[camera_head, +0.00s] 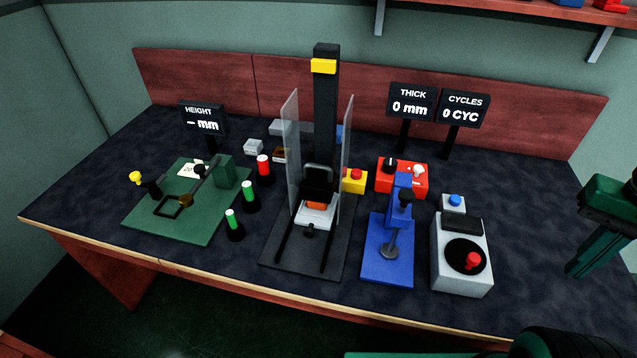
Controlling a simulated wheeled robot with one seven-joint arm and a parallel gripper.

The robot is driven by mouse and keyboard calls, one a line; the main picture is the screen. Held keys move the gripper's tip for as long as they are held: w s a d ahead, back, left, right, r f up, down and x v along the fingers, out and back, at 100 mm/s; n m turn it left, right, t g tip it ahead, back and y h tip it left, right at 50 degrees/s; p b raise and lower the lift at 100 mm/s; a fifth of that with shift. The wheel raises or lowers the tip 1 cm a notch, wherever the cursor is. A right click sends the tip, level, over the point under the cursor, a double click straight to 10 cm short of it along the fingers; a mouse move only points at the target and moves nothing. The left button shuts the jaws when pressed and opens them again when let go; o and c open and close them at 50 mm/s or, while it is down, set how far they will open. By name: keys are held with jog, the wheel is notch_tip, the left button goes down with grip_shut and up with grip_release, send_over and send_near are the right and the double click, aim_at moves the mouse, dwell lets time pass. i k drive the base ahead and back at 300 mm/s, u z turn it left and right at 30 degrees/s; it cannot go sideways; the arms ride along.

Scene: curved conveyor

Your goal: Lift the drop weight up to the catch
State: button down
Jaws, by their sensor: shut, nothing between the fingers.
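The drop weight (318,185) is a black block with a handle on top. It sits low on the tall black column, between two clear side panels, just above an orange piece (317,206) on a pale block. The catch appears to be the yellow piece (323,66) near the column's top, well above the weight. Dark green parts of my arm show at the right edge and bottom right, apart from the column.
A green plate with a gauge (150,222) stands left, with several red- and green-topped cylinders (250,197) beside the column base. A yellow box with red button (354,180), red box (402,178), blue press (388,255) and grey machine (462,262) stand right. THICK and CYCLES displays read 0.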

aim_at(317, 184)
jog(key=z, duration=0.5)
jog(key=k, duration=1.6)
jog(key=u, duration=0.75)
jog(key=i, duration=1.15)
jog(key=z, duration=0.05)
